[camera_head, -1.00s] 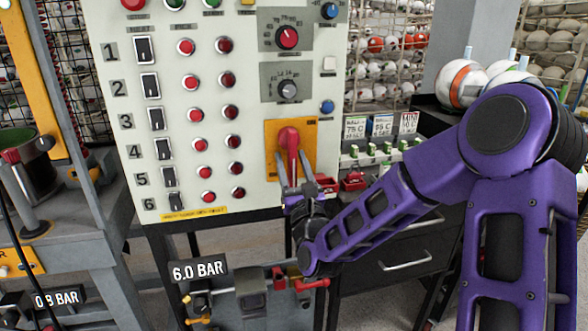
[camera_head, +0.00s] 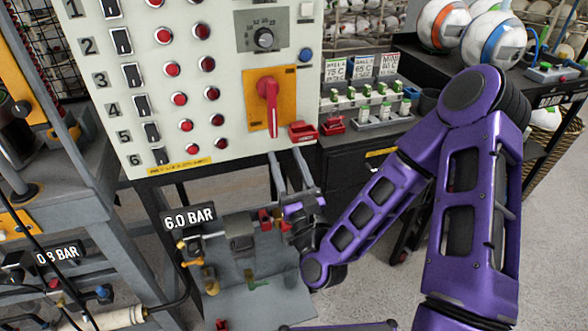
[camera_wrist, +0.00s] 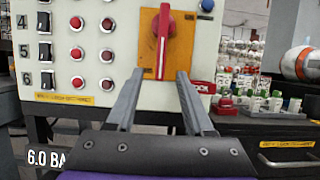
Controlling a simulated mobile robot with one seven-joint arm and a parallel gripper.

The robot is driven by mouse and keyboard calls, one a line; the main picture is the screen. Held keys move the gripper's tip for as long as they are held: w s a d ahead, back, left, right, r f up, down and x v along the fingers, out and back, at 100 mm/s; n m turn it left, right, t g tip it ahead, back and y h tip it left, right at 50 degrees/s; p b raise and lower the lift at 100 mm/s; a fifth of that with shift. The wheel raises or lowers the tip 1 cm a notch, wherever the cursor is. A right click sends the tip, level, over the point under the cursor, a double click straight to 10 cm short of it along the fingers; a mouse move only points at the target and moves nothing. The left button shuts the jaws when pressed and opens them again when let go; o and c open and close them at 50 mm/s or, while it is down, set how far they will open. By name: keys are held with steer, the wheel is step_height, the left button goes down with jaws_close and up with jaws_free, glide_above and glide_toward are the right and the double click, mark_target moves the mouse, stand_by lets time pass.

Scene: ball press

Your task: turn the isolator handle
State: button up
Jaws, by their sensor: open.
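The isolator handle (camera_head: 268,96) is a red lever on a yellow-orange plate (camera_head: 287,84) on the white control panel (camera_head: 222,60). Its grip hangs down, close to vertical. In the wrist view the handle (camera_wrist: 163,42) is ahead, above and between my two fingers. My gripper (camera_head: 287,158) is below and in front of the handle, open, with nothing between its grey fingers. In the wrist view my gripper (camera_wrist: 160,76) has its fingers pointing up toward the plate, apart from the handle.
Red padlocks (camera_head: 302,131) are at the panel's lower right edge. A ledge with green-topped bottles (camera_head: 367,100) stands right of the panel. Pipework with a 6.0 BAR label (camera_head: 189,217) is below. Rows of switches and red buttons (camera_head: 172,69) lie left of the handle.

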steer(key=shift+t, duration=0.3)
steer(key=shift+r+p+v, duration=0.25)
steer(key=shift+p+v, duration=0.95)
steer(key=shift+p, duration=0.05)
steer(key=shift+r+p+v, duration=0.25)
steer(key=shift+p+v, duration=1)
steer(key=shift+s, duration=0.15)
